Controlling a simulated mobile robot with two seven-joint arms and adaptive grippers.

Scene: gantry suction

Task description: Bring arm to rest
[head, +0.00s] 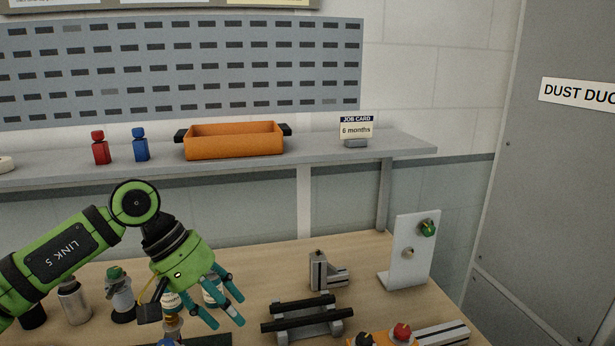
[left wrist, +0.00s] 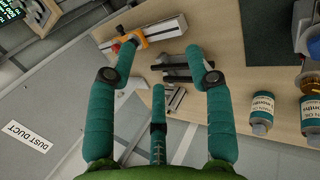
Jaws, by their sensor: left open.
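My left gripper (head: 226,302) is in the head view, its green arm coming in from the left. Its teal fingers are spread and nothing is between them. It hangs above the wooden bench (head: 255,265), over or near several small bottles. In the left wrist view the fingers of the left gripper (left wrist: 160,75) are apart and empty, with the bench beyond them. My right gripper is in neither view.
Bottles and cans (head: 75,300) stand around the left gripper. A black-barred rack (head: 308,316), a metal bracket (head: 322,272) and a white upright plate (head: 409,255) stand to its right. A shelf (head: 325,156) behind holds an orange bin (head: 235,142). A grey duct (head: 560,180) is at right.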

